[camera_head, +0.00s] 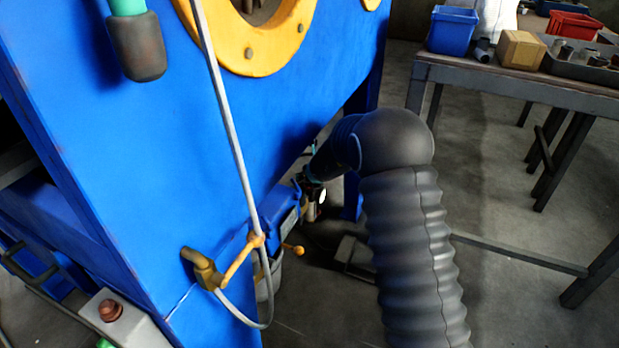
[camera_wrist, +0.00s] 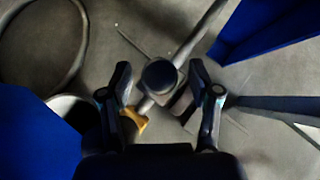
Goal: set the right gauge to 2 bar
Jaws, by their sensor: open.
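In the wrist view, my gripper (camera_wrist: 160,79) is open, with one finger on each side of a round dark knob (camera_wrist: 160,74). The knob seems to sit on top of a regulator; I cannot tell whether the fingers touch it. A small yellow part (camera_wrist: 135,119) shows beside the left finger. In the head view, a small pale round gauge face (camera_head: 322,196) shows below the end of my arm, beside the blue machine (camera_head: 190,130). Its needle and figures are too small to read. My arm hides much of the regulator there, and no second gauge can be made out.
A yellow lever valve (camera_head: 205,270) and a hanging grey cable (camera_head: 228,130) are on the machine's front. A workbench (camera_head: 505,83) at the upper right holds a blue bin (camera_head: 453,32) and a cardboard box (camera_head: 521,49). Open floor lies between machine and bench.

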